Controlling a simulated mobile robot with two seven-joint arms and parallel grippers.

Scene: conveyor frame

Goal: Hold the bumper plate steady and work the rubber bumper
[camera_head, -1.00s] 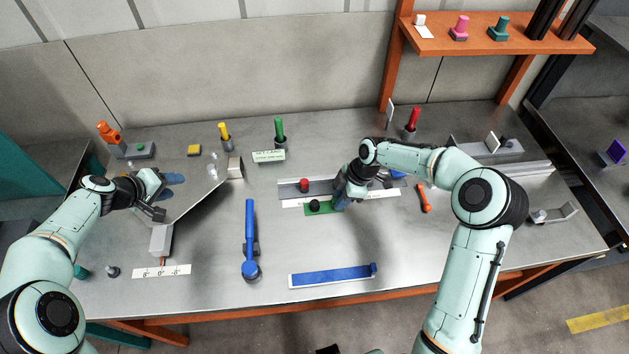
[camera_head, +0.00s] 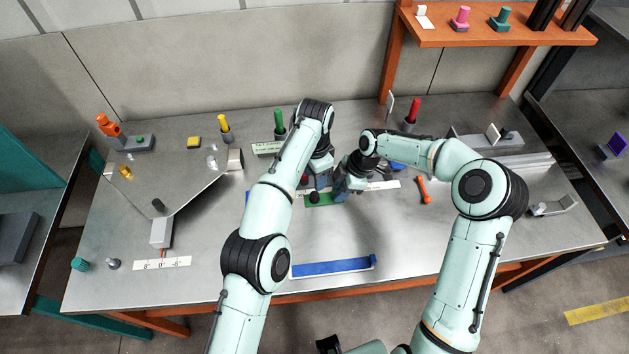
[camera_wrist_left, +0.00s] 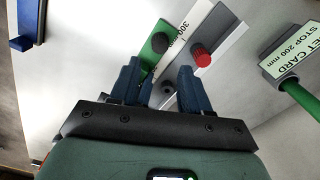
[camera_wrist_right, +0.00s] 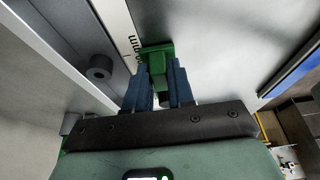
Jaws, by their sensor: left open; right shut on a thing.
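The green plate (camera_head: 326,199) lies along the white ruled strip at the middle of the bench. It carries a round black piece (camera_head: 314,198), seemingly the rubber bumper, also in the left wrist view (camera_wrist_left: 160,42). My right gripper (camera_wrist_right: 158,66) is shut on a green block (camera_wrist_right: 157,62) of the plate. My left gripper (camera_wrist_left: 160,64) is open above the rail, beside the plate. The red knob (camera_wrist_left: 203,57) lies beyond its right finger. A dark ringed cylinder (camera_wrist_left: 168,88) shows between its fingers; what holds it there is unclear. The head view partly hides both grippers' fingertips.
A grey rail (camera_wrist_right: 65,40) runs beside the strip. A green post and card (camera_head: 268,147) stand behind my left arm. A blue bar (camera_head: 333,268) lies in front. The bench's front right is clear.

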